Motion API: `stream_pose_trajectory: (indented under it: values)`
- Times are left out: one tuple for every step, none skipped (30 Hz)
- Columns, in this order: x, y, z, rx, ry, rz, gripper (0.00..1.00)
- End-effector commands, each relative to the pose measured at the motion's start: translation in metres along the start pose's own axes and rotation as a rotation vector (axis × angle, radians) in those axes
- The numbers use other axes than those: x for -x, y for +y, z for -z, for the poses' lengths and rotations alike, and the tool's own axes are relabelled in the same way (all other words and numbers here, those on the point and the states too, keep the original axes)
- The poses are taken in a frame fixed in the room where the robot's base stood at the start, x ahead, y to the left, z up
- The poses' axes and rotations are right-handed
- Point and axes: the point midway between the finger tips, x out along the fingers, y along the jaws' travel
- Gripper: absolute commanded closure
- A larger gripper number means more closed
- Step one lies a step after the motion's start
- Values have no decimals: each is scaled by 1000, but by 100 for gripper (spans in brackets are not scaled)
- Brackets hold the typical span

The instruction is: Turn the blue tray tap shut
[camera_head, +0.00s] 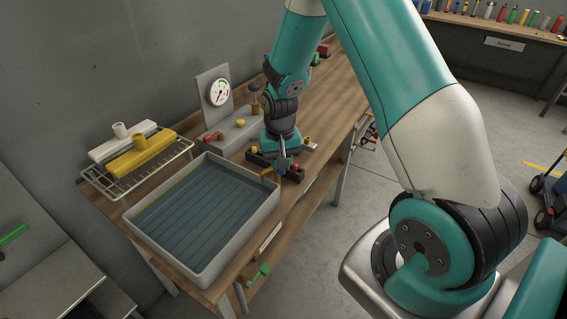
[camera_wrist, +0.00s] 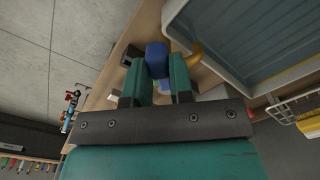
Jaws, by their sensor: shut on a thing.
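The blue tap handle (camera_wrist: 157,58) sits between the fingers of my gripper (camera_wrist: 160,76) in the wrist view, and my gripper is shut on it. A brass-coloured spout (camera_wrist: 196,52) runs beside it toward the tray (camera_wrist: 281,77). In the head view my gripper (camera_head: 284,166) points down at the right corner of the tray (camera_head: 163,250). Only a small bit of blue (camera_head: 285,163) shows there. The tray is grey-white and holds bluish water or a ribbed blue-grey floor. The handle's exact angle is partly hidden by the fingers.
A wire rack (camera_head: 112,187) with a white and a yellow block stands left of the tray. Behind is a grey box (camera_head: 228,137) with a gauge (camera_head: 219,92) and knobs. Floor lies right of the bench.

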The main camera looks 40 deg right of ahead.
Motion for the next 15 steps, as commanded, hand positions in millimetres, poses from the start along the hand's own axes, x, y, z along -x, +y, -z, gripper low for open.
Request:
stream_pose_trajectory:
  values:
    - [-1, -2, 0, -43, 1, 0, 100]
    - [-1, -4, 0, -71, 1, 0, 100]
    - [-1, -5, 1, -109, 1, 0, 100]
    - [-1, -6, 1, -138, 1, 0, 100]
    - [-1, -7, 1, -166, 1, 0, 100]
    - [-1, -9, 1, -205, 1, 0, 100]
    - [-1, -10, 2, -234, 1, 0, 100]
    - [-1, -11, 2, -262, 1, 0, 100]
    - [-1, -13, 2, -300, 1, 0, 100]
    - [-1, -14, 3, -328, 1, 0, 100]
    - [-1, -15, 3, -357, 0, 0, 100]
    - [-1, -16, 3, -393, 0, -1, 100]
    - [-1, -18, 4, -421, 0, -1, 100]
    - [-1, -19, 4, -448, 0, 0, 100]
    - [0, -20, 5, -484, 1, 0, 100]
